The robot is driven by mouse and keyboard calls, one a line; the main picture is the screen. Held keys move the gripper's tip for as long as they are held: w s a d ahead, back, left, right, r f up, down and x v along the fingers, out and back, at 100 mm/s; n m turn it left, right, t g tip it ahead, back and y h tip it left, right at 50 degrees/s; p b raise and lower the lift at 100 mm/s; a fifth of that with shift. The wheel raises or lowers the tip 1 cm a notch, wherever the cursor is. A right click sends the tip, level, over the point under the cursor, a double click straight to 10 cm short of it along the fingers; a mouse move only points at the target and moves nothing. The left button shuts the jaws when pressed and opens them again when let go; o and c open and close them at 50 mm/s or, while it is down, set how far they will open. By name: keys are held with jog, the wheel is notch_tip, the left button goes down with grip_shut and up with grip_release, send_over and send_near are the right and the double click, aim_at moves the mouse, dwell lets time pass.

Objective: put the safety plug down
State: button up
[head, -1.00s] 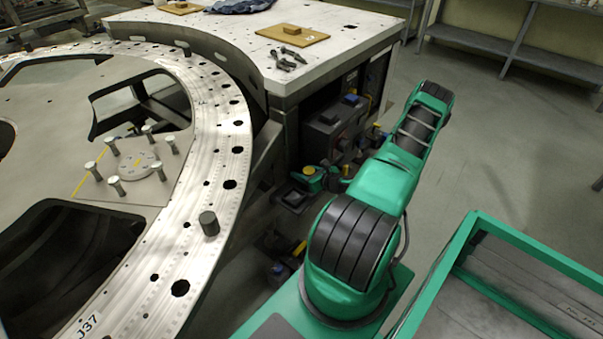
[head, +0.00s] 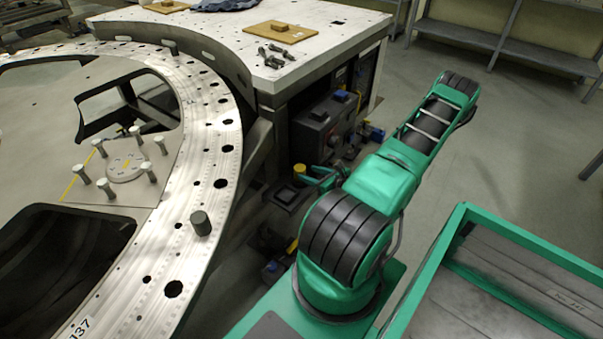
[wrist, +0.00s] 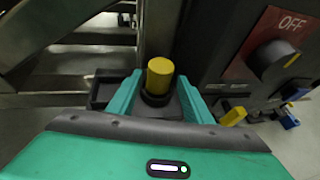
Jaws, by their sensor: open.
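The safety plug (wrist: 159,78) is a yellow cylinder with a dark collar, upright ahead of my gripper in the wrist view. It also shows in the head view (head: 299,171), over a small dark tray (head: 282,195) beside the cabinet. My gripper (wrist: 158,88) is open, its two green fingers on either side of the plug with gaps visible. In the head view my gripper (head: 322,179) is just right of the plug and partly hidden by my arm. The plug's bottom is hidden, so I cannot tell exactly what it rests on.
A dark switch box with a red OFF plate (wrist: 272,45) stands close right of my gripper, with a yellow tag (wrist: 233,116) and a blue part (wrist: 290,122). The large metal ring (head: 215,150) and white-topped bench (head: 315,45) stand nearby. Open floor (head: 520,130) lies at right.

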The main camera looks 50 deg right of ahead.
jog(key=shift+s+a+r, duration=0.1)
jog(key=shift+s+r, duration=0.15)
jog(key=shift+s, duration=0.3)
jog(key=a+r+n+g+y, duration=0.7)
jog(key=a+r+n, duration=0.55)
jog(key=n, duration=0.55)
jog(key=s+a+r+n+g+h, duration=0.2)
jog(key=s+a+r+n, duration=0.3)
jog(key=s+r, duration=0.3)
jog(key=s+a+r+n+g+h, duration=0.3)
jog(key=s+a+r+n, duration=0.3)
jog(key=r, duration=0.9)
jog(key=s+n+g, duration=0.1)
jog(key=s+n, duration=0.1)
jog(key=shift+s+a, duration=0.2)
jog(key=shift+s, duration=0.15)
jog(key=shift+w+d+g, duration=0.1)
jog(key=shift+g, duration=0.2)
